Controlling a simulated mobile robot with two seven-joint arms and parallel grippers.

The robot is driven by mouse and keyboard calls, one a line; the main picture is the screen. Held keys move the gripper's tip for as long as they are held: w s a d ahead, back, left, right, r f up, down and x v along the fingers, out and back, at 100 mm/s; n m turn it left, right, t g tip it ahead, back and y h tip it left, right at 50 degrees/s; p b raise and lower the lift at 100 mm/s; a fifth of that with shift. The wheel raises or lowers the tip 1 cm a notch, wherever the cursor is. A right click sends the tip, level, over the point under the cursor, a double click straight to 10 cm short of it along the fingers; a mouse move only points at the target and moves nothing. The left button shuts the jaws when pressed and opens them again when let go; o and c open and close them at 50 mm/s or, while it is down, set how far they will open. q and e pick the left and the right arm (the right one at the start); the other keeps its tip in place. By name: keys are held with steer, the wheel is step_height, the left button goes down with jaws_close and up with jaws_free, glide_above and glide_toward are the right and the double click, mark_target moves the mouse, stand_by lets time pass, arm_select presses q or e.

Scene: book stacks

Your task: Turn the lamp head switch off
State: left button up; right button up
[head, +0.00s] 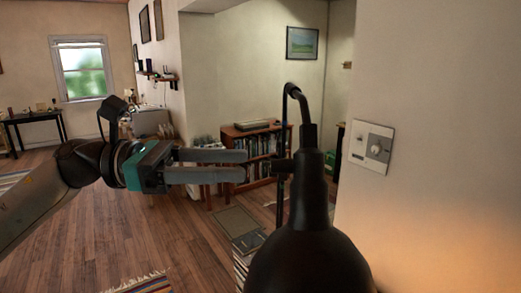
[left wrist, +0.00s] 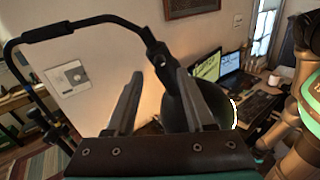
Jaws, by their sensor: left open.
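The black lamp head (head: 312,258) hangs from a curved black arm in the lower middle of the head view. It also shows in the left wrist view (left wrist: 208,108), with a bright lit rim. A small dark switch knob (head: 283,165) sticks out to the left from the lamp's neck. My left gripper (head: 246,165) is open and empty, its fingers pointing right, with the tips just short of the knob. In the left wrist view the lamp's neck and the knob end (left wrist: 161,62) lie between and beyond the fingertips (left wrist: 160,74). My right gripper is not in view.
A wall plate with a dial (head: 372,147) is on the wall at right. A low bookshelf (head: 256,150) stands behind the lamp. In the left wrist view, a laptop (left wrist: 231,64) and a monitor (left wrist: 207,67) stand beyond the lamp head. Warm light falls on the wall at right.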

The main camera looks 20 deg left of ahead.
mark_target(282, 166)
arm_select(q)
steer(key=shift+p+x, duration=1.15)
steer(key=shift+x, duration=1.2)
jaws_close()
